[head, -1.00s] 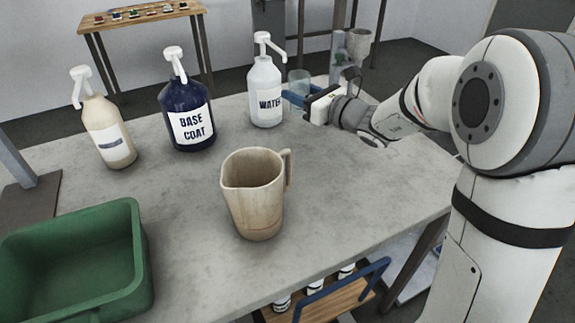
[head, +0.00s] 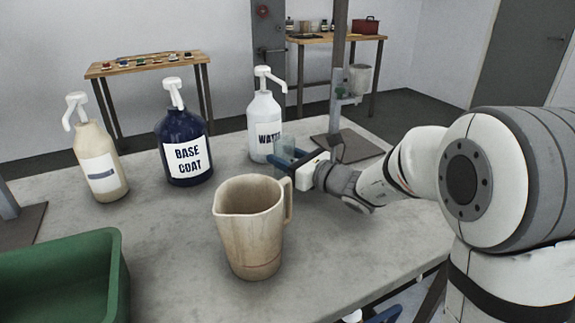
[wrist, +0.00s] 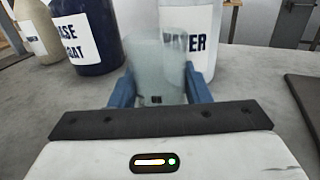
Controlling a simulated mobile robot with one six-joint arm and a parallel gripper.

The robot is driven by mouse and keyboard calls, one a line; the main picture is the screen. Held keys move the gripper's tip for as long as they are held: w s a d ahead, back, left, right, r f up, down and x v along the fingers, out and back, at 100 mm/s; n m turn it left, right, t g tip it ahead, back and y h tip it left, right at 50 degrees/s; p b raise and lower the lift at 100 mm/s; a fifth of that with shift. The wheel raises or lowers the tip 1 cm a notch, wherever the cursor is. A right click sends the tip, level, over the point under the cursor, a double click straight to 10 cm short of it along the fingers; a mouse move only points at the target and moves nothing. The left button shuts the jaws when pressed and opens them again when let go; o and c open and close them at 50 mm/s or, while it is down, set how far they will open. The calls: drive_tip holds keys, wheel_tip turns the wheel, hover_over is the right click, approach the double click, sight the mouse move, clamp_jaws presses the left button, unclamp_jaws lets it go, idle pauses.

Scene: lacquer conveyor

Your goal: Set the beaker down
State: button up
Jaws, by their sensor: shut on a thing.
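The beaker (wrist: 158,62) is a clear, faintly bluish glass, upright between my gripper's blue fingers in the wrist view. My gripper (wrist: 160,88) is shut on it. In the head view the beaker (head: 287,148) and my gripper (head: 292,160) are just right of and in front of the white WATER bottle (head: 265,122). The beaker overlaps that bottle in both views. The fingers and gripper body hide the beaker's base, so I cannot tell whether it touches the grey table (head: 165,235).
A large beige pitcher (head: 250,228) stands in front of my gripper. A dark blue BASE COAT bottle (head: 184,148) and a cream pump bottle (head: 100,160) stand left. A green bin (head: 65,265) is front left. A dark stand plate (head: 350,148) lies behind right.

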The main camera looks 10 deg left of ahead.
drive_tip(key=shift+f, duration=0.5)
drive_tip(key=shift+f, duration=0.2)
drive_tip(key=o, duration=1)
drive_tip(key=shift+r, duration=0.15)
drive_tip(key=shift+d+r, duration=0.1)
drive_tip(key=shift+d, duration=0.05)
drive_tip(key=p+v, duration=0.1)
drive_tip(key=v, duration=1)
drive_tip(key=shift+s+d, duration=0.3)
